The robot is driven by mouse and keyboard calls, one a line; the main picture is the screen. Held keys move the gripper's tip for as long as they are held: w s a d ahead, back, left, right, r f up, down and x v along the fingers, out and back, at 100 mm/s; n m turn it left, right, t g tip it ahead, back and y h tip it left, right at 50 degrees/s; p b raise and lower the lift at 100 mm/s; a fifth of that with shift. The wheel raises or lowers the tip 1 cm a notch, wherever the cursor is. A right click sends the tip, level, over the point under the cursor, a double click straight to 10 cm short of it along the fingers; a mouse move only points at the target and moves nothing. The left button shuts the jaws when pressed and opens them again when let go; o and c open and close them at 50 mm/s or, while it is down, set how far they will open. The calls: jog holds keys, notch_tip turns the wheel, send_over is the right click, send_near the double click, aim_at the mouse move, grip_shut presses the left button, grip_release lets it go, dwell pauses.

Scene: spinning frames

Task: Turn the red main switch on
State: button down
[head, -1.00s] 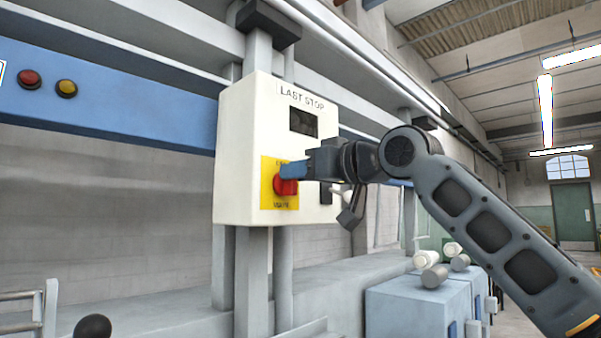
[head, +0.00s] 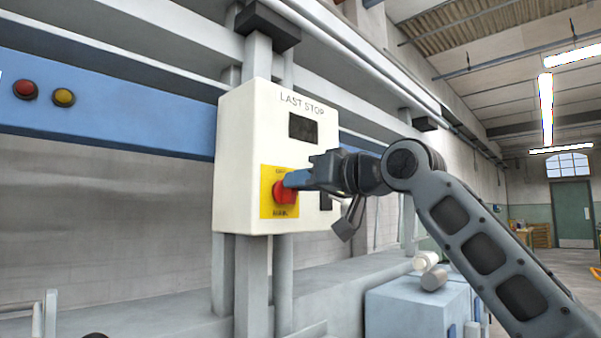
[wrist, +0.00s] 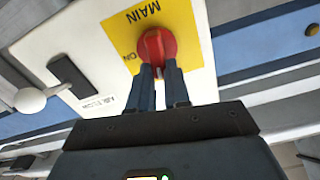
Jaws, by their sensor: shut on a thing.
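The red main switch (head: 283,193) is a round red knob on a yellow plate (head: 268,208), low on the front of a white control box (head: 253,125) marked "LAST STOP". My gripper (head: 294,180) reaches in from the right and is shut on the knob. In the wrist view the red knob (wrist: 157,46) sits at the tips of my gripper (wrist: 160,72), with the fingers covering part of it. The yellow plate (wrist: 122,40) there reads "MAIN" and "ON". The exact angle of the knob is hard to tell.
A dark window (head: 302,128) sits above the switch on the box. A black switch plate and a white ball-ended lever (wrist: 30,100) are beside it. Red and yellow buttons (head: 64,97) are on the blue beam. Blue cabinets (head: 415,305) stand below my arm.

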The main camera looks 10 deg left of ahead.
jog(key=shift+w+d+f+m+p, duration=0.2)
jog(key=shift+f+m+p, duration=0.1)
jog(key=shift+m+p, duration=2.2)
jog(key=shift+w+d+f+m+p, duration=0.1)
jog(key=shift+w+f+m+p, duration=0.2)
jog(key=shift+m+p, duration=2.2)
jog(key=shift+w+d+f+m+p, duration=0.15)
jog(key=shift+f+m+p, duration=0.2)
jog(key=shift+m+p, duration=2.1)
jog(key=shift+m+b, duration=0.3)
jog(key=shift+m, duration=0.25)
jog(key=c, duration=1.1)
grip_release()
jog(key=shift+b+v, duration=1.05)
jog(key=shift+v, duration=2.9)
